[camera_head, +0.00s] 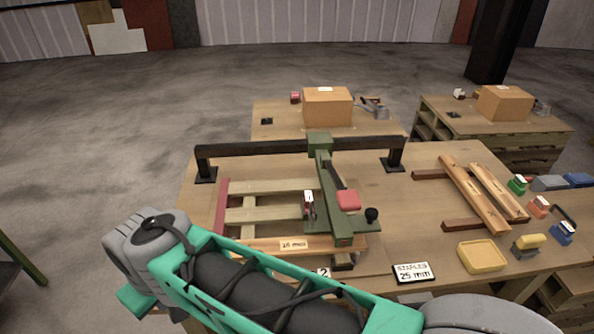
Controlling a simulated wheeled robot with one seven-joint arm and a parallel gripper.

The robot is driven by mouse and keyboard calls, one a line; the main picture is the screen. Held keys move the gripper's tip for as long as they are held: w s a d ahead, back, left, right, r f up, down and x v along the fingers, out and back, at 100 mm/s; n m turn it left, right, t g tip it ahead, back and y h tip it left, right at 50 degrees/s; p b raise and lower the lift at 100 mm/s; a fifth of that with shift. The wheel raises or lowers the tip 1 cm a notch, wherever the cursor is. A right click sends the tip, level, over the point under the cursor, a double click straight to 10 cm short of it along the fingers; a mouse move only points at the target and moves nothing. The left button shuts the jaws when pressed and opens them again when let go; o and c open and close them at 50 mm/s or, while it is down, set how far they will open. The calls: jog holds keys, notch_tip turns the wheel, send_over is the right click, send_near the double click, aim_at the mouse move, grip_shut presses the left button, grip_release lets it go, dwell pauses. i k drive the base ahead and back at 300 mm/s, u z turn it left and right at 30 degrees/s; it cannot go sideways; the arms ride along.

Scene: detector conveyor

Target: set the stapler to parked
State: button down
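The stapler (326,175) looks to be the green arm hanging from a dark rail (275,148) over the workbench. It has a red block (348,200), a black knob (371,214) at its right and a small white-and-red part (308,203) at its left. It stands over the right end of a wooden slatted frame (250,203). My arm crosses the bottom of the view in front of the bench, its grey joint at the left. My gripper is not in view. My arm may hide part of the bench's near edge.
A card reading "STAPLES 25 mm" (414,273) lies at the near edge. A yellow tray (482,257) and several small coloured items are at the right, below loose wooden planks (474,200). Cardboard boxes stand on tables behind. Bare bench top shows right of the stapler.

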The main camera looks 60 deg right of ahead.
aim_at(329, 218)
jog(key=z, duration=2.25)
